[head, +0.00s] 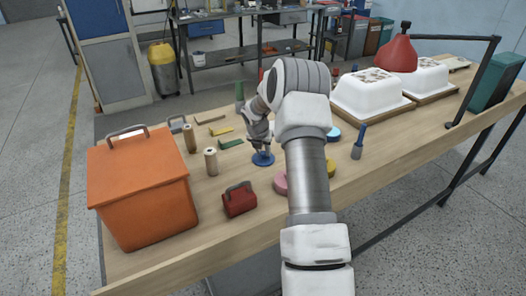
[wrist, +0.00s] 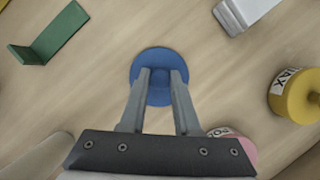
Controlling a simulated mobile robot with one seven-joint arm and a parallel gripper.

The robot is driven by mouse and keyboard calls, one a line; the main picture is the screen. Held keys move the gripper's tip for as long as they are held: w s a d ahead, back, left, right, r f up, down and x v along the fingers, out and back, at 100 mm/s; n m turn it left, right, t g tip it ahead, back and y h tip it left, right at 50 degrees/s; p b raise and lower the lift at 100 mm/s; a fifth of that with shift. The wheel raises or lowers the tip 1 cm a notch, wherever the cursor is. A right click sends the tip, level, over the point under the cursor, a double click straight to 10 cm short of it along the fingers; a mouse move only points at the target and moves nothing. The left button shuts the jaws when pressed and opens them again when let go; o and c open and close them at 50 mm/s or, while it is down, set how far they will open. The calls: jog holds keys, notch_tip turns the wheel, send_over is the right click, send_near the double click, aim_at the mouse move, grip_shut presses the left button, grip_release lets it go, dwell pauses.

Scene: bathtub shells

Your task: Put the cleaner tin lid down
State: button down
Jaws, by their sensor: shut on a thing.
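The cleaner tin lid is most likely the blue round disc (head: 263,160) low over the workbench, beneath my gripper (head: 262,146). In the wrist view the blue lid (wrist: 158,54) sits at the tips of my gripper (wrist: 160,76), its two fingers shut on the lid's raised middle. The lid looks about level. I cannot tell whether its underside touches the bench. No tin with the name cleaner can be read.
On the workbench (head: 130,262), a pink tin (head: 280,183) and yellow tin (head: 331,168) stand right of the lid. A red toolbox (head: 239,200) and large orange box (head: 143,190) are left. A green bracket (wrist: 50,36) lies nearby. White shells (head: 371,95) stand further right.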

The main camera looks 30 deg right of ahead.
jog(key=c, duration=0.6)
grip_release()
jog(key=p+v, duration=0.1)
jog(key=v, duration=1.1)
jog(key=shift+r+p, duration=0.15)
jog(key=shift+p, duration=0.15)
